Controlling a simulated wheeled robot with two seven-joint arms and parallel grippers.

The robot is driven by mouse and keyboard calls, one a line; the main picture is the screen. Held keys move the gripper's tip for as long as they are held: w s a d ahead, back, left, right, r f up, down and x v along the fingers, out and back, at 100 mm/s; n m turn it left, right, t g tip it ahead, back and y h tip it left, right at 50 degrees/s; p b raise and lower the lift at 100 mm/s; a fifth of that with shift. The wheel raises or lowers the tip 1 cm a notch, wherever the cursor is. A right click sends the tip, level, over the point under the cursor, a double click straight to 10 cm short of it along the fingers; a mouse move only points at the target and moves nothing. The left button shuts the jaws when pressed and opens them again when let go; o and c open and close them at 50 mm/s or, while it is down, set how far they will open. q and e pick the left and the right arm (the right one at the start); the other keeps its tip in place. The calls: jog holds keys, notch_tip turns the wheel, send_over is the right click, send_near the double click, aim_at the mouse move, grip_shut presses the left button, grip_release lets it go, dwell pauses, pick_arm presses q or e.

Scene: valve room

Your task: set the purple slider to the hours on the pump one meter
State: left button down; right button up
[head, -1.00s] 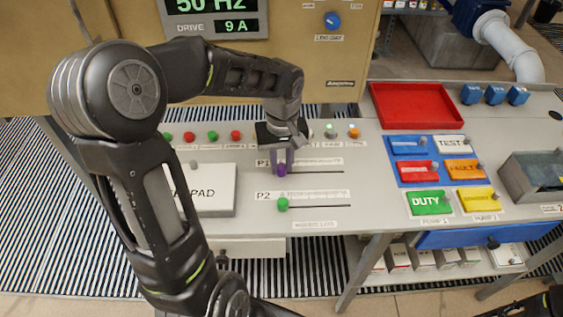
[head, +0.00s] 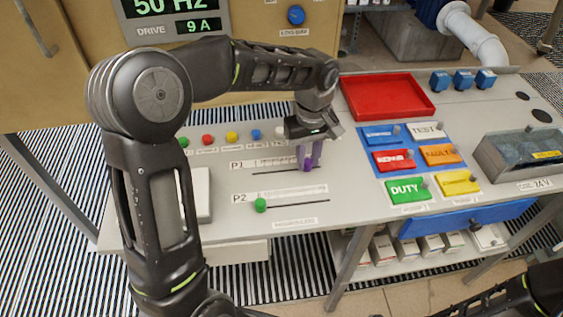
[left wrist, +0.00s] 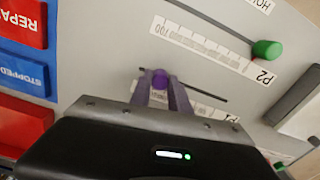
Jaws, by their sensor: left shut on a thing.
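The purple slider (head: 307,167) sits on the P1 track (head: 270,171), near the right end of its slot in the head view. My left gripper (head: 311,156) reaches down over it and is shut on its knob. In the left wrist view the purple knob (left wrist: 160,80) shows between the two fingers, close to the slot's left end. The P1 scale is partly hidden behind the gripper. A drive display (head: 170,10) reads 50 Hz and 9 A. I see no meter marked pump one or hours. My right gripper is out of view.
The green P2 slider (head: 261,205) stands at the left of its track, in front of P1. Coloured buttons line the panel behind. Labelled blocks (head: 407,190), a red tray (head: 388,97) and a metal bin (head: 520,160) lie to the right.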

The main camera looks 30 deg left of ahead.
pick_arm(q)
jog(key=shift+w+d, duration=0.85)
jog(key=shift+d, duration=0.2)
jog(key=shift+r, duration=0.1)
jog(key=c, duration=1.2)
grip_release()
jog(key=shift+d, duration=0.1)
notch_tip(320, 180, up, 8)
jog(key=shift+b, duration=0.45)
jog(key=shift+f, duration=0.2)
